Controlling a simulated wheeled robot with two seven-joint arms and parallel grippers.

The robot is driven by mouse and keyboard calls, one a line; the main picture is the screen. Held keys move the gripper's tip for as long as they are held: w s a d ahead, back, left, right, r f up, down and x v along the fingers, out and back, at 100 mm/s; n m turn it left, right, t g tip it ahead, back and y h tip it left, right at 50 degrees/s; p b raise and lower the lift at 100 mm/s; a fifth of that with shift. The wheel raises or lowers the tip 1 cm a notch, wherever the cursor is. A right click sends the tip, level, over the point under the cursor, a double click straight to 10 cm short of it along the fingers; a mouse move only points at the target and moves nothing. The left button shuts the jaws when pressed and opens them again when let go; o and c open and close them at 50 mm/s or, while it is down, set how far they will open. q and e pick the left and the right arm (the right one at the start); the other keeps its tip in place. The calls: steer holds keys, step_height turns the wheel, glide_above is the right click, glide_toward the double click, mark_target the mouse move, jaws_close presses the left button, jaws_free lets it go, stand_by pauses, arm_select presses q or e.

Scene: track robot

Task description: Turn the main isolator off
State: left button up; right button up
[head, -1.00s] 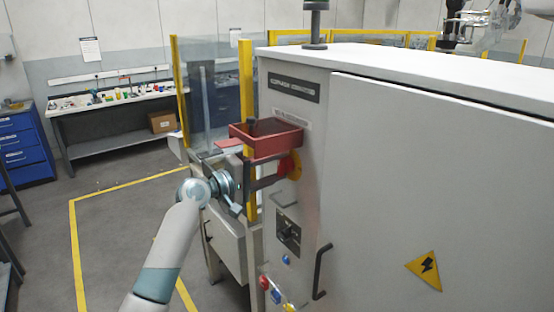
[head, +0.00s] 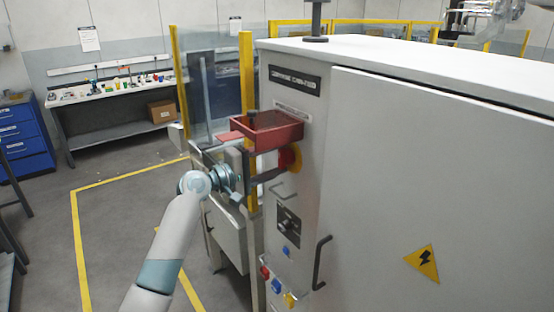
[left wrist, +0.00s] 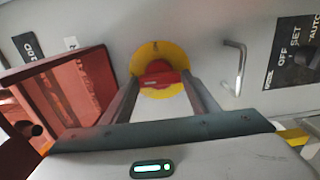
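The main isolator, a red rotary handle on a yellow round plate (head: 291,160), sits on the narrow face of the grey cabinet (head: 400,190). In the left wrist view the red handle (left wrist: 158,76) is straight ahead, its bar lying roughly level. My left gripper (head: 278,170) reaches it from the left. Its two dark fingers (left wrist: 160,92) are apart, one on each side of the handle, with a gap between them. I cannot tell whether they touch it. My right gripper is not in view.
A red open box (head: 268,135) is just above and left of the isolator, close to my left fingers. A bent metal handle (left wrist: 236,65) and a black selector switch plate (head: 288,226) are nearby.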

arm_select(q)
steer(key=b+v, duration=0.6)
steer(key=v, duration=1.1)
steer(key=shift+a+b, duration=0.15)
steer(key=shift+b, duration=0.2)
steer(key=shift+s, duration=0.1)
